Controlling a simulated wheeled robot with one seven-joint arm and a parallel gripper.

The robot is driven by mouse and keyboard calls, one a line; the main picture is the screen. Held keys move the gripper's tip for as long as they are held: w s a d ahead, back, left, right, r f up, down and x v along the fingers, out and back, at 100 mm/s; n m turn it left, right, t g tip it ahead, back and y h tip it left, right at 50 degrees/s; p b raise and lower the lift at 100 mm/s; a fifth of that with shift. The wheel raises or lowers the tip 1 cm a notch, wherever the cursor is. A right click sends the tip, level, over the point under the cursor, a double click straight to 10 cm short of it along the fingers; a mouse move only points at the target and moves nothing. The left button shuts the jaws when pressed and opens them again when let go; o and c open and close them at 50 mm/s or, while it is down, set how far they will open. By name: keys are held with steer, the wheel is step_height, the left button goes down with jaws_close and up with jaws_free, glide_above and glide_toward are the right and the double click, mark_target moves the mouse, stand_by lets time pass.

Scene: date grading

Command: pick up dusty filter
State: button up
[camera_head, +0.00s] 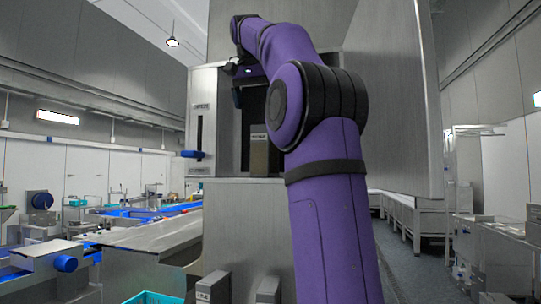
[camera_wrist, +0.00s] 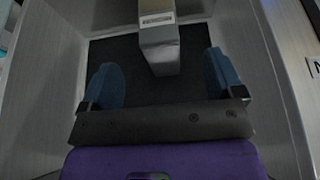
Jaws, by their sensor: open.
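The dusty filter, as I take it, is a grey-brown upright block (camera_head: 259,155) with a pale label, standing in the open cabinet bay (camera_head: 231,140). In the wrist view the block (camera_wrist: 158,45) is ahead, its near end reaching between my two blue fingers. My gripper (camera_wrist: 162,72) is open, with a gap on both sides of the block; I see no contact. In the head view only a dark part of my gripper (camera_head: 237,97) shows at the top of the bay; my purple arm hides the rest.
Grey bay walls (camera_wrist: 50,75) rise on both sides of the gripper in the wrist view, above a dark floor (camera_wrist: 115,50). Two grey labelled blocks (camera_head: 213,287) (camera_head: 268,290) stand low in front of the cabinet. A teal crate (camera_head: 153,298) and a conveyor (camera_head: 160,235) are at left.

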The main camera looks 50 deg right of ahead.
glide_above(261, 136)
step_height(261, 136, down, 4)
steer(key=f, duration=0.1)
steer(key=shift+w+x, duration=0.15)
steer(key=shift+x, duration=1.05)
steer(key=shift+w+x, duration=0.15)
steer(key=shift+x, duration=1.1)
steer(key=shift+a, duration=0.1)
steer(key=shift+c, duration=0.4)
steer(key=c, duration=1)
